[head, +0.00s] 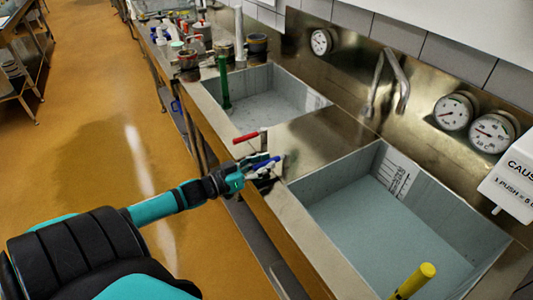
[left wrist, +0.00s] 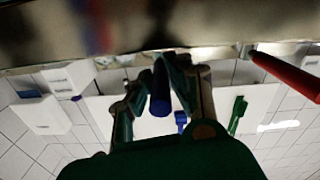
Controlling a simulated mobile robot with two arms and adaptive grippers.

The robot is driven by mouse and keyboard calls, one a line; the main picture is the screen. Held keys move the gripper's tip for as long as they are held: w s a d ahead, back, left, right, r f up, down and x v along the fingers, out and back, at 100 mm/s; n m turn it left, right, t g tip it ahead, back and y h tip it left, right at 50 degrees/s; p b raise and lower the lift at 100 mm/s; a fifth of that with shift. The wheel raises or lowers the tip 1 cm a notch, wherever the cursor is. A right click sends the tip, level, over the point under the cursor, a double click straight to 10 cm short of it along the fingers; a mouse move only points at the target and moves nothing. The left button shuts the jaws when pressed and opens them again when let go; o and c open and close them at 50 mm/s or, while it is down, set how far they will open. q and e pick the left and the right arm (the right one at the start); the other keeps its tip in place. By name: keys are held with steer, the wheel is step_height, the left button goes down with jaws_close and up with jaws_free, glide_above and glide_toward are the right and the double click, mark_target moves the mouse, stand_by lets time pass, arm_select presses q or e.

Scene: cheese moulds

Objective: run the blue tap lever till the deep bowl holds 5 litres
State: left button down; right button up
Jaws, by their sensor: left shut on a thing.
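The blue tap lever (head: 262,163) sticks out from the front of the counter between two sink bowls. My left gripper (head: 245,175) is shut on it; in the left wrist view the blue lever (left wrist: 160,92) lies between the fingers. The near bowl (head: 440,190) on the right looks the deeper one. Its floor looks flat blue-grey; I cannot tell the water level. A printed sheet (head: 398,176) is on its inner wall. The tap spout (head: 385,80) stands behind the bowls. My right gripper is not in view.
A red lever (head: 246,137) sits just beyond the blue one. The far bowl (head: 285,92) has a green upright pipe (head: 224,82); a yellow pipe (head: 412,283) stands at the near bowl. Dials (head: 492,133) line the back panel. Jars crowd the far counter. The floor (head: 110,130) left is clear.

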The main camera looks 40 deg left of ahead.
arm_select(q)
steer(key=shift+a, duration=0.1)
stand_by(0.3)
steer(key=c, duration=1.2)
jaws_free()
steer(key=shift+r, duration=0.1)
steer(key=shift+c, duration=0.2)
steer(key=shift+w, duration=0.1)
steer(key=v, duration=1.2)
steer(key=shift+a, duration=0.1)
